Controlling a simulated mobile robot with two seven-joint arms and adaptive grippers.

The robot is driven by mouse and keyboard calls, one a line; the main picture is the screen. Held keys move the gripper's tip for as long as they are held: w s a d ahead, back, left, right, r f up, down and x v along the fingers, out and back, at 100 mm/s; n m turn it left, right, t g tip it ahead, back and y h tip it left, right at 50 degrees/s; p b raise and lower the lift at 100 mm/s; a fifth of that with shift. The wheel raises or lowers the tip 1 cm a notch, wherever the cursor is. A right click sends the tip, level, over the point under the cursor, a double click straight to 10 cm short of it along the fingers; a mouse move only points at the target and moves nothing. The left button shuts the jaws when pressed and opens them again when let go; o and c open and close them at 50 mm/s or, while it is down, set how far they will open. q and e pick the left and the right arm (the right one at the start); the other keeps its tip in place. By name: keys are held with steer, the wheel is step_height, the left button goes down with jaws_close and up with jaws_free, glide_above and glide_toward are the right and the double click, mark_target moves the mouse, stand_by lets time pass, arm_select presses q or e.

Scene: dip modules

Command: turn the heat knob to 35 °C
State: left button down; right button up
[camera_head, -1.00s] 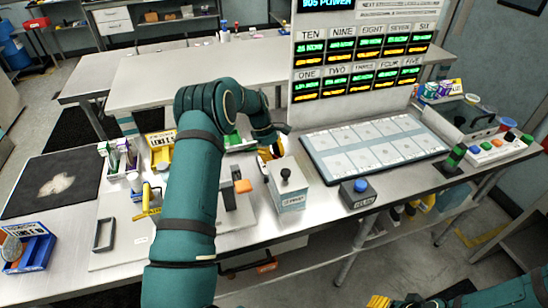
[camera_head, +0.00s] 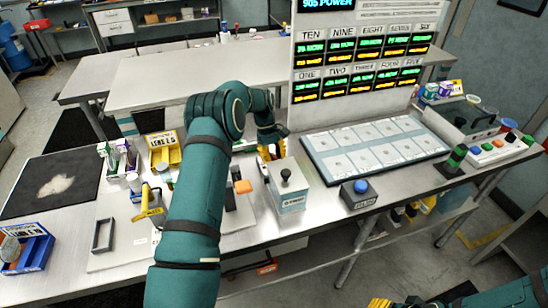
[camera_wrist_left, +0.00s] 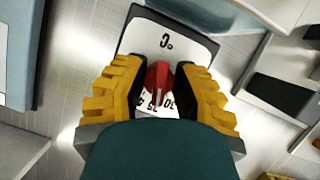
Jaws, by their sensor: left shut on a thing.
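The heat knob (camera_wrist_left: 157,82) is red and sits on a white dial plate (camera_wrist_left: 145,40) marked °C in the left wrist view. My left gripper (camera_wrist_left: 158,92) is shut around the knob, with a yellow ribbed finger on either side. Printed numbers, seemingly 30 and 35, show just below the knob. The exact setting cannot be read. In the head view my left gripper (camera_head: 270,150) points down behind the grey box with the black-topped lever, and the knob is hidden there. My right gripper (camera_head: 380,302) shows only its yellow fingertips at the bottom edge.
The grey lever box (camera_head: 288,188) stands close in front of the left gripper. A blue button box (camera_head: 359,193) and a white card board (camera_head: 375,148) lie to its right. A yellow bin (camera_head: 164,148) stands to the left. The back bench (camera_head: 190,75) has free room.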

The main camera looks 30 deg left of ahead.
arm_select(q)
steer(key=shift+s+f, duration=0.1)
steer(key=shift+f, duration=0.05)
steer(key=c, duration=0.7)
jaws_free()
steer(key=shift+c, duration=0.2)
steer(key=v, duration=1.2)
